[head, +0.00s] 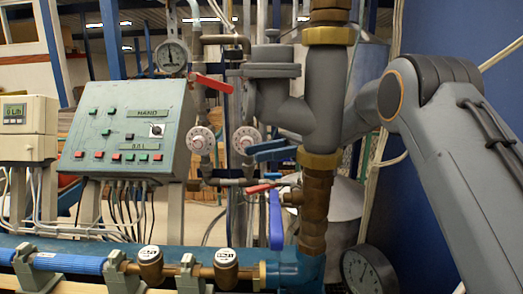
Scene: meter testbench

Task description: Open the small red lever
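Two red levers show in the head view. A short red lever (261,188) sticks out to the left, nearly level, from a small valve beside the brass pipe (316,210). Another red lever (213,83) sits higher up, near the pressure gauge, and slopes down to the right. I cannot tell for certain which one the task names; the lower one looks smaller. My arm comes in from the right and bends behind the thick grey pipe. My gripper cannot be made out, and nothing is seen touching either lever.
A blue lever (276,219) hangs down just below the lower red one, and another blue lever (270,151) lies above it. Two white round dials (202,140) (246,139) stand left of the grey pipe (324,100). A green control box (127,129) stands at left.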

